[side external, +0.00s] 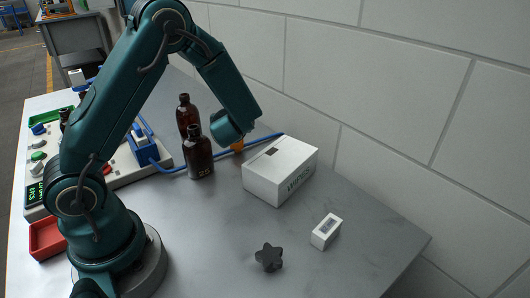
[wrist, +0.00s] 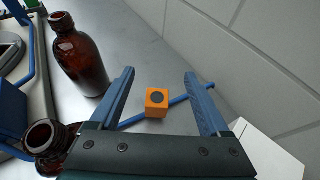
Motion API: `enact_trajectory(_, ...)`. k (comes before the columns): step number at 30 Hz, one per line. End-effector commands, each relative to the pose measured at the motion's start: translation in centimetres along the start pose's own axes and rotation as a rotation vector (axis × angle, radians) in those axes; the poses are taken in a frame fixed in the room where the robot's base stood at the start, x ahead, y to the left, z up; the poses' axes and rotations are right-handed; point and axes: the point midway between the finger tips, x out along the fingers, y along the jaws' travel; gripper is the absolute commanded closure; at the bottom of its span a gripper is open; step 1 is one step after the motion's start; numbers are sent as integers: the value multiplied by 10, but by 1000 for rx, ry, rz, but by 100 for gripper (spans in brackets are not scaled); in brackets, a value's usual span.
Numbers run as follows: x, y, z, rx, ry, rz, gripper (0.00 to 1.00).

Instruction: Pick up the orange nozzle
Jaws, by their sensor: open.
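The orange nozzle (wrist: 157,103) is a small orange block with a dark round spot on it. In the wrist view it sits on the grey table between the two fingers of my gripper (wrist: 160,88), apart from both. My gripper is open, with nothing held. In the side external view only a bit of the orange nozzle (side external: 238,145) shows below the end of my arm; the fingers are hidden there.
Two amber bottles (side external: 198,155) (side external: 187,115) stand left of the nozzle. A blue cable (wrist: 190,98) passes beside it. A white wipes box (side external: 280,170) stands to the right. A black star knob (side external: 269,257) and a small white device (side external: 326,231) lie nearer the front.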

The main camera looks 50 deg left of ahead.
Motion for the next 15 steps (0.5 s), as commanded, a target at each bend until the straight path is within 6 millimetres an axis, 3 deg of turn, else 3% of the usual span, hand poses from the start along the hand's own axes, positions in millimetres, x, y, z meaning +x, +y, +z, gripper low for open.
enact_trajectory(7,13,1,-32,3,2,1,20)
enact_trajectory(15,19,0,-46,-1,0,1,20)
